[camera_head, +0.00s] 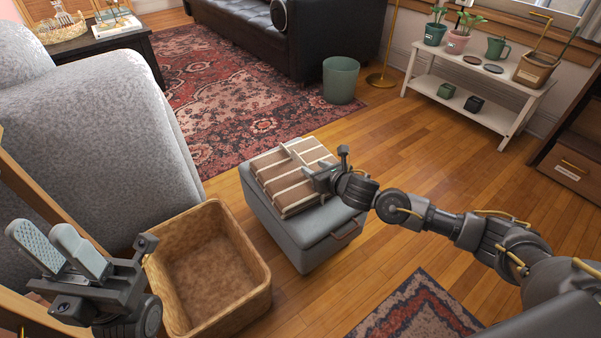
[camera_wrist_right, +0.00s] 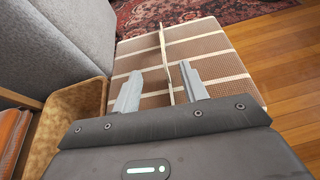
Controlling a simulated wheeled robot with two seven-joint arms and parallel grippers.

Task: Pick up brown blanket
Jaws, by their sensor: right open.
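The brown blanket (camera_head: 290,178) is folded, with cream stripes, and lies on the grey ottoman (camera_head: 291,240). In the right wrist view the blanket (camera_wrist_right: 208,56) has a raised fold standing up along its middle. My right gripper (camera_head: 312,174) is at the blanket's right part. Its two fingers (camera_wrist_right: 161,92) are open, one on each side of the raised fold. I cannot tell whether they touch the cloth. My left gripper (camera_head: 42,232) is open and empty at the lower left, away from the blanket.
An empty woven basket (camera_head: 262,268) stands left of the ottoman, beside a grey armchair (camera_head: 90,130). Behind are a patterned rug (camera_head: 225,100), a green bin (camera_head: 340,80) and a white plant shelf (camera_head: 470,108). The wood floor right of the ottoman is clear.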

